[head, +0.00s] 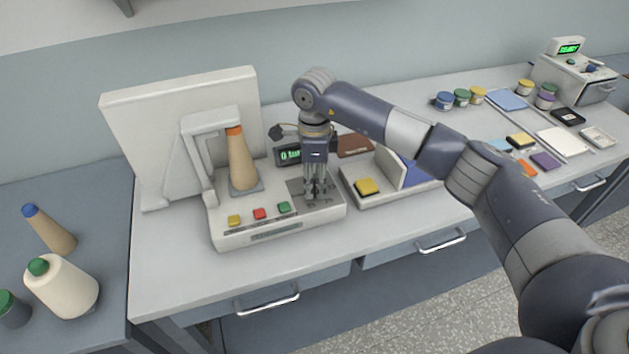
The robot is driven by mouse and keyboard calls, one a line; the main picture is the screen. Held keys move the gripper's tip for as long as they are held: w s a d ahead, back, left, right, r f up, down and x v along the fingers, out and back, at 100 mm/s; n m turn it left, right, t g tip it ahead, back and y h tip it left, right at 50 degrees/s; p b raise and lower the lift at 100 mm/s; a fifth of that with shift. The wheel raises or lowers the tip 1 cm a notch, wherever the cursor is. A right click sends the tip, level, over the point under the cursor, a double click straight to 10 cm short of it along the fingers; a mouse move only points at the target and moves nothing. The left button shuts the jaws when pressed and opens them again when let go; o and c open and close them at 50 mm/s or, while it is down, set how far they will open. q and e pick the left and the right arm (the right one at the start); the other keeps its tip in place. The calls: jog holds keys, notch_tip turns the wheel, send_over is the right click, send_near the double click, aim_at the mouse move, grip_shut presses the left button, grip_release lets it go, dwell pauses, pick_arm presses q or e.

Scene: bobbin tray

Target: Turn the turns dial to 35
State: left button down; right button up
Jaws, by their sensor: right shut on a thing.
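The winding machine (290,224) is a white unit on the worktop with a cone of tan thread (241,162) with an orange top standing on it. A small dark display (289,154) shows green characters, starting with what looks like a 0; the rest is too small to read. My right gripper (316,194) points straight down at the machine's right side, over a grey dial plate (297,187). Its fingers are shut on the turns dial, which they mostly hide, so its setting cannot be read. My left gripper is not in view.
Yellow, red and green buttons (259,213) line the machine's front. A tray with a yellow block (367,187) stands close to its right. The worktop's front strip is clear.

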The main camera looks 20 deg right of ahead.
jog(key=shift+m+b, duration=0.3)
jog(key=shift+m, duration=0.2)
jog(key=m+b, duration=0.1)
jog(key=m, duration=0.2)
jog(key=shift+f+m+b, duration=0.1)
jog(key=shift+m+b, duration=0.2)
jog(key=shift+b, duration=0.1)
jog(key=m+b, duration=0.1)
jog(key=m, duration=0.2)
jog(key=shift+m+b, duration=0.55)
jog(key=shift+m, duration=1.15)
jog(key=o, duration=1.1)
